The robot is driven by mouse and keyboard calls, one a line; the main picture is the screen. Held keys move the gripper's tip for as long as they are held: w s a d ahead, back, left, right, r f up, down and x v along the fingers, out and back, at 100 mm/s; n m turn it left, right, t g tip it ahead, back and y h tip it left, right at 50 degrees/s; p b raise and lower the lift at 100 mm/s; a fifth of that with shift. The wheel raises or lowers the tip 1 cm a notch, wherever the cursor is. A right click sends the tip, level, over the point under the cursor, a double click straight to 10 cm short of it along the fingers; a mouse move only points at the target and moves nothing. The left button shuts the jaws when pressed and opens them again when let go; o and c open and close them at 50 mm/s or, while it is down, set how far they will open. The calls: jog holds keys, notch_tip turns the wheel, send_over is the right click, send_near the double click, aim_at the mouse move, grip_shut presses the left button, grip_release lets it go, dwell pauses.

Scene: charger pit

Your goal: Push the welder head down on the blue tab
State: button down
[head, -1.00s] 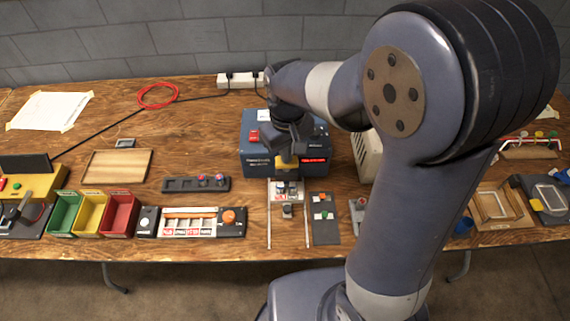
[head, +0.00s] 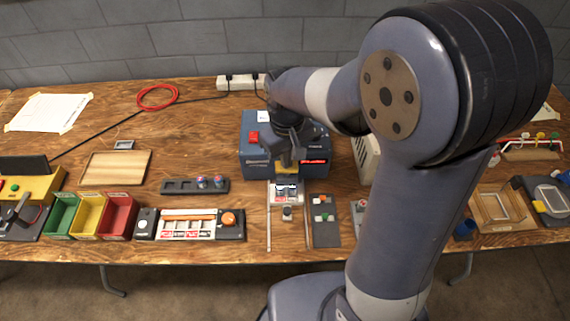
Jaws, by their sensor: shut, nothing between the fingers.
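The blue welder box (head: 255,162) stands in the middle of the bench with a red display on its front. The yellow welder head (head: 288,168) shows at the front of the box, just below my gripper (head: 286,160). My gripper is shut, points down, and is at or very close to the head's top; I cannot tell if they touch. Below the head is a small pale carriage (head: 286,199) between two rails, with small dark and white parts on it. The blue tab is too small to make out clearly.
A dark panel with green and orange buttons (head: 324,215) lies right of the rails. Green, yellow and red bins (head: 118,217) stand further left. A red cable coil (head: 158,96) lies behind.

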jog(key=shift+r+p, duration=2.7)
jog(key=shift+r, duration=0.35)
jog(key=shift+f, duration=0.1)
